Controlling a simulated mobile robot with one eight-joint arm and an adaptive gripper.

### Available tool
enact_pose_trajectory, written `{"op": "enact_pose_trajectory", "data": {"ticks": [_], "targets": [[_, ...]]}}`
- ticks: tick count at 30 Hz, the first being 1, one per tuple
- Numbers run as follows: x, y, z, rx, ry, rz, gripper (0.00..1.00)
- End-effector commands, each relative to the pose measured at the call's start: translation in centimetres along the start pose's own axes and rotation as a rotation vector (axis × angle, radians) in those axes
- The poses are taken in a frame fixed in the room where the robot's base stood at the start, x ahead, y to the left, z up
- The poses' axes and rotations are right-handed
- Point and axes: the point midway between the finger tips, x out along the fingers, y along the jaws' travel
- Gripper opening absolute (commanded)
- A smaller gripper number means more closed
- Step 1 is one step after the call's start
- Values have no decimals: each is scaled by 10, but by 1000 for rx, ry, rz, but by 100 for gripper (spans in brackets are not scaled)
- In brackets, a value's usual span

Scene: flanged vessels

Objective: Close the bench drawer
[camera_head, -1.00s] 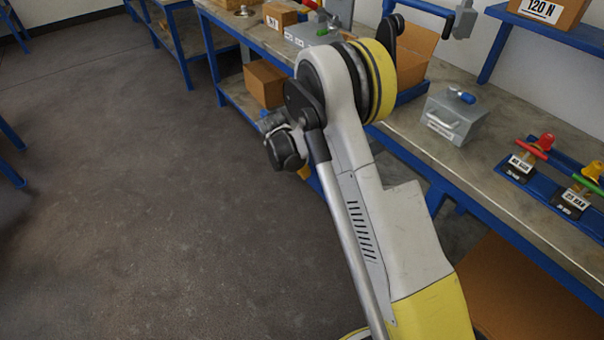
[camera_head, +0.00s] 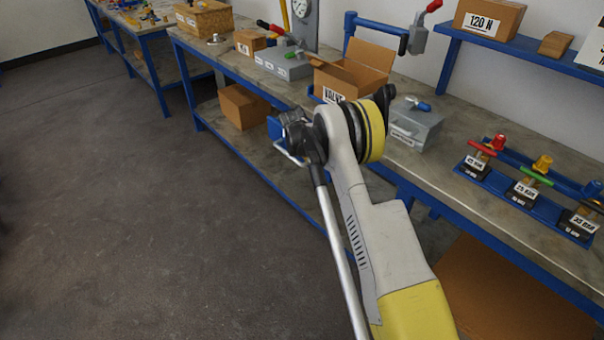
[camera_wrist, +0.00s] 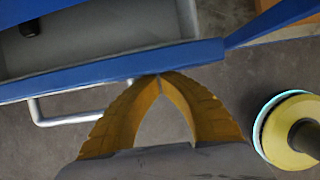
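The bench drawer stands out from under the bench. In the wrist view its blue front (camera_wrist: 120,70) runs across the picture, with the grey inside (camera_wrist: 110,35) open to view and a silver bar handle (camera_wrist: 75,116) on its outer side. In the head view a bit of the blue drawer front (camera_head: 274,128) shows left of my wrist. My gripper (camera_wrist: 160,75) has yellow fingers whose tips meet, with nothing seen between them. The tips are at the drawer front's outer edge, right of the handle; I cannot tell if they touch. In the head view my arm hides the fingers.
The workbench (camera_head: 455,170) carries a grey box (camera_head: 412,125), an open carton (camera_head: 355,70) and a blue valve rack (camera_head: 520,195). A cardboard box (camera_head: 244,106) sits on the lower shelf. The floor (camera_head: 150,230) to the left is clear.

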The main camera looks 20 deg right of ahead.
Motion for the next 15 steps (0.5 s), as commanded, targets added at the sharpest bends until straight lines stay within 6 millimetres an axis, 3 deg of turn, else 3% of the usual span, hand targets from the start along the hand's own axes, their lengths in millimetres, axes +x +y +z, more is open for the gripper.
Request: {"op": "enact_pose_trajectory", "data": {"ticks": [6, 15], "targets": [[10, 0, 26, 1, 1, 0, 0], [14, 0, 35, 0, 1, 0, 0]]}}
